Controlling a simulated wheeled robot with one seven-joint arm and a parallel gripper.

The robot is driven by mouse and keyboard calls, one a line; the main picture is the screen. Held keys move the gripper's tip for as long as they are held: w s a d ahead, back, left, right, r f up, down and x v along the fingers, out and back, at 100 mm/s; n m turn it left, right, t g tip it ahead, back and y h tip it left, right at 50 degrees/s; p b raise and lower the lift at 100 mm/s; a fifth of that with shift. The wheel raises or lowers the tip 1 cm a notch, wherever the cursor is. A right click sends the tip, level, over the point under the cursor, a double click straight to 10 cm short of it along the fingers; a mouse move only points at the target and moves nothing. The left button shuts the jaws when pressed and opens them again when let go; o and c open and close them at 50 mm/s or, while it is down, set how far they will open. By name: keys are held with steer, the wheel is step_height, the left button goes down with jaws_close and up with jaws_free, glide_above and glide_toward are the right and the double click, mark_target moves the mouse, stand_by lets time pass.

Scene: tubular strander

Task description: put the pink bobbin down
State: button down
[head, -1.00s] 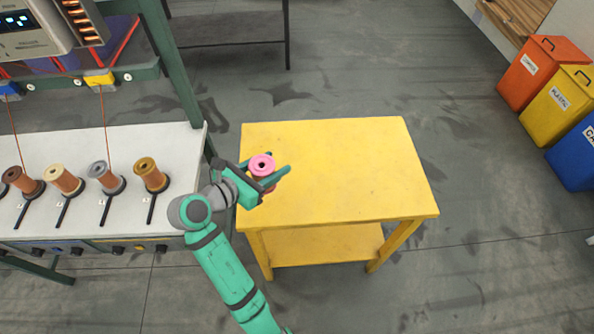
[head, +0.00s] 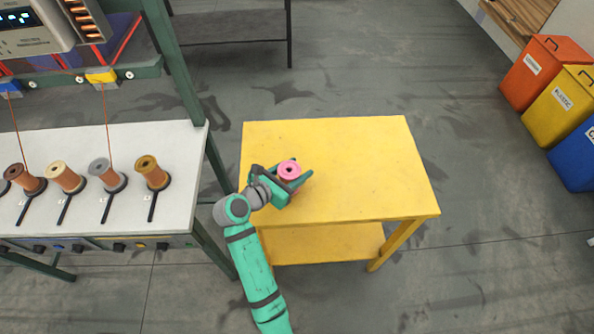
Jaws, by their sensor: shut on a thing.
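The pink bobbin (head: 289,169) has a pink top flange with a dark centre hole. It is upright between the green fingers of my gripper (head: 292,176), which is shut on it. Both are over the left part of the yellow table (head: 365,165). The bobbin's lower part is mostly hidden by the gripper, so I cannot tell whether it touches the tabletop.
The rest of the yellow tabletop is bare. On the left, a white bench (head: 110,220) carries several bobbins on holders, such as the gold-topped bobbin (head: 152,172). A green frame post (head: 172,65) rises there. Orange (head: 540,68), yellow and blue bins stand at the right.

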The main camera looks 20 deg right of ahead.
steer(key=shift+a+f, duration=0.1)
steer(key=shift+f, duration=0.25)
steer(key=shift+f, duration=0.15)
steer(key=c, duration=0.9)
jaws_free()
steer(key=shift+s+f, duration=0.1)
steer(key=shift+a+r, duration=0.15)
steer(key=shift+r, duration=0.1)
steer(key=v, duration=1.1)
steer(key=shift+s+a+r, duration=0.1)
steer(key=shift+s+a, duration=0.1)
